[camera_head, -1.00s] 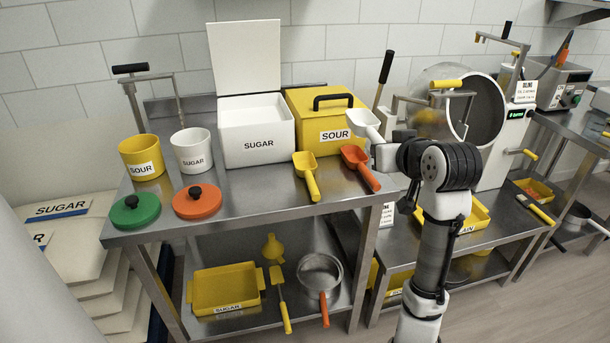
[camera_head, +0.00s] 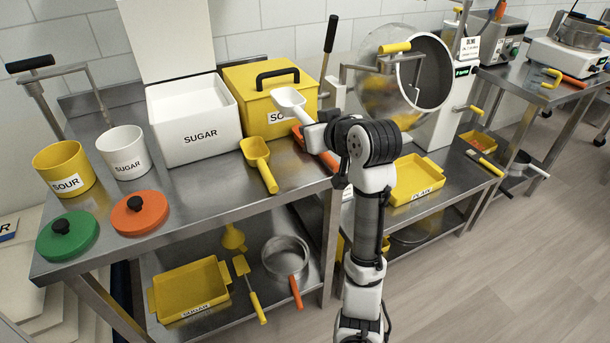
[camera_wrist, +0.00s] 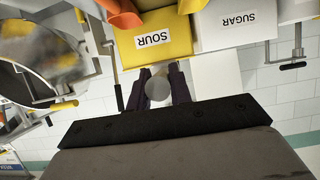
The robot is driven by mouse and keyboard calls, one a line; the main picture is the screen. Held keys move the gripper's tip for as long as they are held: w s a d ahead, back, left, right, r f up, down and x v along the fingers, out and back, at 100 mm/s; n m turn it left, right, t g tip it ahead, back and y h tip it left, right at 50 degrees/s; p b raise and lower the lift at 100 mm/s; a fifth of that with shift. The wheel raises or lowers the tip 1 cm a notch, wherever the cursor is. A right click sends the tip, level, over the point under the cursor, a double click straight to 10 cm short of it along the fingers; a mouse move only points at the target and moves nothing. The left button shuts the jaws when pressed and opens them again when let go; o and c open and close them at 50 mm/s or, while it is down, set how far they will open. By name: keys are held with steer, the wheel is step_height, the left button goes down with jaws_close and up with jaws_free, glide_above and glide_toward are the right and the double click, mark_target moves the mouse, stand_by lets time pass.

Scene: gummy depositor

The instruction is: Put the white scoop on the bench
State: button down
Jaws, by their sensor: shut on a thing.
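The white scoop (camera_head: 290,101) is in the air in the head view, in front of the yellow SOUR box. My gripper (camera_head: 318,130) is shut on its handle end, and the bowl points up and left. In the wrist view, my gripper (camera_wrist: 157,88) has a round pale end, likely the scoop's handle (camera_wrist: 158,89), between its dark fingers. The steel bench (camera_head: 215,192) stands below and left of the scoop. A yellow scoop (camera_head: 258,160) lies on it near its right part. An orange scoop (camera_head: 299,137) beside that is partly hidden by my gripper.
A white SUGAR box (camera_head: 195,120) and the yellow SOUR box (camera_head: 245,95) stand at the bench's back. Two cups and two lids, green (camera_head: 68,240) and orange (camera_head: 140,212), fill its left. The bench's front middle is clear. A steel drum machine (camera_head: 390,100) stands right.

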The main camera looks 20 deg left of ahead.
mark_target(313, 179)
step_height(313, 179, down, 14)
steer(key=shift+f+p, duration=0.1)
steer(key=shift+p, duration=0.4)
steer(key=shift+f, duration=0.1)
steer(key=c, duration=1.3)
jaws_free()
steer(key=shift+r, duration=0.2)
steer(key=b+v, duration=0.1)
steer(key=v, duration=1.1)
steer(key=shift+b, duration=0.35)
